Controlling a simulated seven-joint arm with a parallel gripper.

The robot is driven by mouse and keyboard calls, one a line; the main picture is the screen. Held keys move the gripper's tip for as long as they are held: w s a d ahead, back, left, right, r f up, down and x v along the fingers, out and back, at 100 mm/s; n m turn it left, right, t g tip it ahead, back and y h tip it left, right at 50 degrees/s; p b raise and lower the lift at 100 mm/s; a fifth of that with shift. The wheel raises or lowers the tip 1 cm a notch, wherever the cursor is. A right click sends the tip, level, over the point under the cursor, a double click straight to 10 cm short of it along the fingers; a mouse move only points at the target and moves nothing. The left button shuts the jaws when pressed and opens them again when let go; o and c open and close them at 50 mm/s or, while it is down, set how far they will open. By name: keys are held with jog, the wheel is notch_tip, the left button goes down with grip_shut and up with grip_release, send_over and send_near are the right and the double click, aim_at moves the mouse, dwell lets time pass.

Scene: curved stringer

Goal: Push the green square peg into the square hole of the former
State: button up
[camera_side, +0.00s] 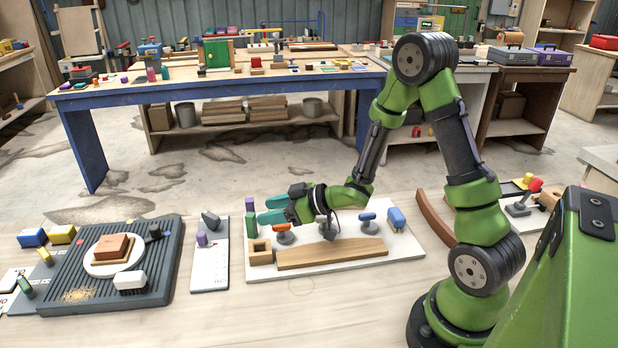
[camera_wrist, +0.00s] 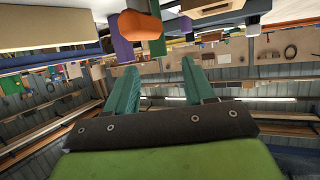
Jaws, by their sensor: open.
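The green square peg (camera_side: 251,226) stands upright near the left end of a white board, in the side view. A small wooden block with a square opening in its top, likely the former (camera_side: 261,257), sits just in front of it on the board. My gripper (camera_side: 262,209) points left above the board, its two teal fingers apart and seemingly empty. Its tips are close to the right of the peg's upper part; whether they touch it I cannot tell. In the wrist view the fingers (camera_wrist: 158,76) are spread with nothing seen between them.
A wooden plank (camera_side: 332,253) lies along the front of the white board (camera_side: 300,272). Several clamp-like parts stand behind it, one with a blue top (camera_side: 367,217). A curved brown strip (camera_side: 434,217) lies to the right. A dark ribbed tray (camera_side: 160,285) is at left.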

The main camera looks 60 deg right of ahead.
aim_at(251, 214)
jog(key=x, duration=0.6)
jog(key=shift+w+f, duration=0.1)
jog(key=shift+w, duration=0.1)
jog(key=shift+c, duration=0.3)
grip_shut()
